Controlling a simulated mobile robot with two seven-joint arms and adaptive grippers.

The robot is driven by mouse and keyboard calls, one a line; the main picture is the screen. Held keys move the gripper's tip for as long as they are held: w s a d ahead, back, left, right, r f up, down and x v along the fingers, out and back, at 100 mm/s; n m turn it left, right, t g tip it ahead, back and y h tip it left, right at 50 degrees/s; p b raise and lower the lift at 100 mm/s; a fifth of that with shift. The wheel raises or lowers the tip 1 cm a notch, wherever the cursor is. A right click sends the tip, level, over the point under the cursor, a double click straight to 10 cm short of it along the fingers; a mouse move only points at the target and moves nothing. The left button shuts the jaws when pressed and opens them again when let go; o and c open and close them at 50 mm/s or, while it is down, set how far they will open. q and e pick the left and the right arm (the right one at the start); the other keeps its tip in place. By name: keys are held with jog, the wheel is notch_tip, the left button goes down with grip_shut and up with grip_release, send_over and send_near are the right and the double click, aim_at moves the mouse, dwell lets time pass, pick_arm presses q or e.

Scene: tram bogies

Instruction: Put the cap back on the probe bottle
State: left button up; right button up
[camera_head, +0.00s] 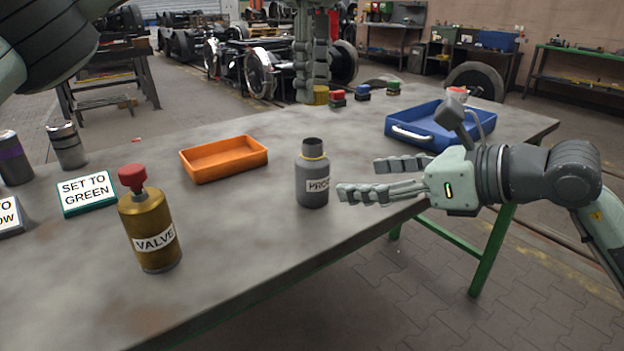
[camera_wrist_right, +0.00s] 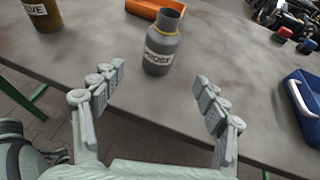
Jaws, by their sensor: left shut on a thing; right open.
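The grey probe bottle (camera_head: 312,182) stands upright on the table, its dark neck uncapped above a yellow ring. In the right wrist view the bottle (camera_wrist_right: 161,52) is ahead, between the lines of the spread fingers. My left gripper (camera_head: 314,88) points down at the top middle of the head view, shut on a yellow cap (camera_head: 320,95). The fingers partly hide the cap, which is well apart from the bottle. My right gripper (camera_head: 382,178) is open and empty just right of the bottle; its fingers also show in the right wrist view (camera_wrist_right: 158,95).
A brass valve bottle (camera_head: 150,232) with a red top stands front left. An orange tray (camera_head: 224,171) lies behind the probe bottle, left of it. A blue tray (camera_head: 408,133) is at the back right. Small red, blue and green items (camera_head: 363,95) line the far edge.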

aim_at(313, 181)
jog(key=x, duration=1.2)
grip_shut()
pick_arm(q)
jog(key=shift+w+a+f, duration=0.1)
jog(key=shift+f, duration=1.15)
jog(key=shift+a+f, duration=0.1)
jog(key=shift+f, duration=1.15)
jog(key=shift+f, duration=0.9)
jog(key=shift+f, duration=0.55)
